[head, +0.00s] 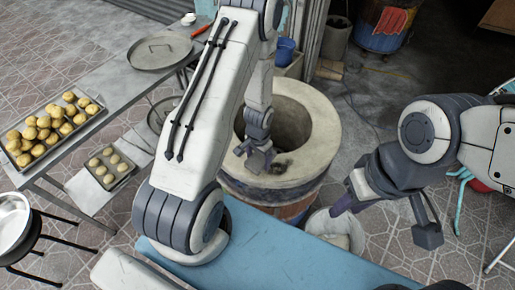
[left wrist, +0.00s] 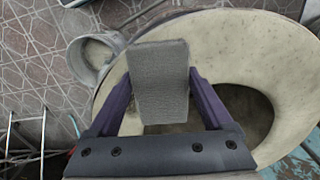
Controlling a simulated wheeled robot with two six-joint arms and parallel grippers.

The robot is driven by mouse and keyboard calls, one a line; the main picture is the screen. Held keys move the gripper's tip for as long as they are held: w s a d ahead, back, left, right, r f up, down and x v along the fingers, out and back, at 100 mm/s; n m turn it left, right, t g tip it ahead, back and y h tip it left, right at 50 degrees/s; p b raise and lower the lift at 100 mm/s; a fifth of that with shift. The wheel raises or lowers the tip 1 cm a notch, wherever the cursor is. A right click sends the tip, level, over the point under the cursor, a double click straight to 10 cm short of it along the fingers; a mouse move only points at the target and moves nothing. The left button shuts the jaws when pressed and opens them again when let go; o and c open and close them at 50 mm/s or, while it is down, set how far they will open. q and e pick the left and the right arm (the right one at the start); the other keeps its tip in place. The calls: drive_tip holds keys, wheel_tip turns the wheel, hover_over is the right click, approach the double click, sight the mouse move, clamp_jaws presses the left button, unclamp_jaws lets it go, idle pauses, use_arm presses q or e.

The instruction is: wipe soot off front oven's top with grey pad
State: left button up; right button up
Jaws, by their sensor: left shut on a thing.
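The front oven (head: 318,150) is a round barrel with a pale ring-shaped top around a dark mouth. A dark soot smudge (head: 281,166) lies on the near part of its rim. My left gripper (head: 258,162) is over that near rim, just left of the smudge. In the left wrist view it is shut on the grey pad (left wrist: 160,80), and the oven top (left wrist: 225,35) lies behind the pad. I cannot tell whether the pad touches the rim. My right gripper (head: 343,203) hangs right of the oven, apart from it; its fingers overlap in view.
A pale bucket (head: 335,228) stands right of the oven; it also shows in the left wrist view (left wrist: 92,58). A blue tabletop (head: 280,258) lies in front. A blue bucket (head: 285,50) stands behind.

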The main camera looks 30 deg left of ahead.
sight(259, 159)
use_arm(q)
drive_tip(key=shift+r+p, duration=1.55)
drive_tip(key=shift+r, duration=0.35)
drive_tip(key=shift+s+d+f, duration=0.1)
